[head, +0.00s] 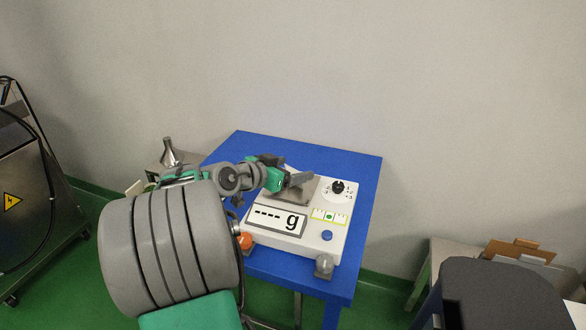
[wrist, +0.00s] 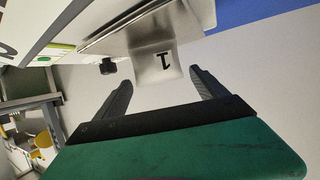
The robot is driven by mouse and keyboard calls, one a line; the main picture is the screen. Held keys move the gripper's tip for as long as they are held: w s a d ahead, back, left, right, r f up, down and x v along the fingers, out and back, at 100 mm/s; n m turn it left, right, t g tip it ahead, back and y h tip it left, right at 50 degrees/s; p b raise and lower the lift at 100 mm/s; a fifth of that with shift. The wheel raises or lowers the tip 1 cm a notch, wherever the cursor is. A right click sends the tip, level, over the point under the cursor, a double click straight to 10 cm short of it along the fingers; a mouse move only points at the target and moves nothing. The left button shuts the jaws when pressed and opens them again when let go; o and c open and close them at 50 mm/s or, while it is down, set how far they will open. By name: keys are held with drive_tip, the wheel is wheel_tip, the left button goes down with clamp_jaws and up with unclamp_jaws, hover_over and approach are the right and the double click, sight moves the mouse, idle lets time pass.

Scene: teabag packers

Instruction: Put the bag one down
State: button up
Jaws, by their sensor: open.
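The bag marked 1 (wrist: 163,58) is a small pale silvery pouch in the wrist view. It is at the edge of the metal plate (wrist: 120,22) of the white scale (head: 279,242); I cannot tell how much of it rests on the plate. My gripper (wrist: 160,79) is open, with its two dark fingers apart on either side of the bag's lower end and a gap showing at each side. In the head view my gripper (head: 301,181) is over the scale plate, and my arm hides most of the bag there. The scale display reads dashes and "g".
The scale stands on a blue table (head: 357,166), with clear blue surface behind it. A grey ball-like part (head: 324,264) and an orange one (head: 245,241) are at the scale's front corners. A steel machine (head: 24,190) is at the left; a bench with boxes (head: 517,250) is at the right.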

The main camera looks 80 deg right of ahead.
drive_tip(key=v, duration=1.1)
drive_tip(key=shift+a, duration=0.15)
drive_tip(key=w+a+f+n+t+y+p, duration=0.1)
drive_tip(key=w+a+n+t+y+p, duration=0.6)
drive_tip(key=w+a, duration=1.05)
drive_tip(key=a+n+t+y+p, duration=0.2)
drive_tip(key=a+n+y+p, duration=0.3)
drive_tip(key=a+n, duration=1.1)
drive_tip(key=a, duration=1)
drive_tip(key=shift+a+r, duration=0.3)
